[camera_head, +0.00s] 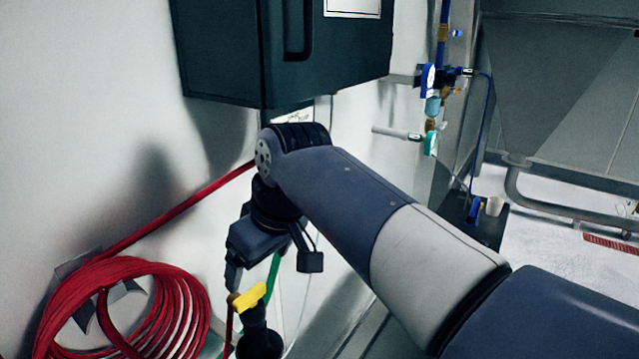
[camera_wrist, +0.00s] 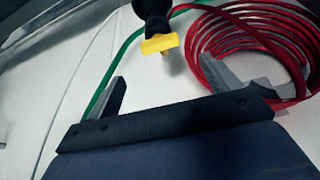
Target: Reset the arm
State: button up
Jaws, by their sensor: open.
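My arm reaches across the middle of the head view. My gripper (camera_head: 233,278) points down beside the white wall, just above a yellow valve handle (camera_head: 249,297). In the wrist view, my gripper (camera_wrist: 160,88) has its two fingers spread wide, with nothing between them. The yellow handle (camera_wrist: 160,44) shows beyond the fingers, on a black fitting (camera_wrist: 151,12), and looks apart from them. In the head view, part of the gripper is hard to make out against the dark fitting.
A coiled red hose (camera_head: 60,318) hangs on the wall at left, close to the gripper. A dark cabinet (camera_head: 225,55) is above my wrist. Pipes with blue valves (camera_head: 429,80) and a grey metal hopper (camera_head: 560,80) are at right. A green hose (camera_wrist: 104,92) runs near the left finger.

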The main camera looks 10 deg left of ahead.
aim_at(250, 293)
jog(key=x, duration=0.9)
jog(key=shift+f+p, duration=0.2)
jog(key=shift+p, duration=0.2)
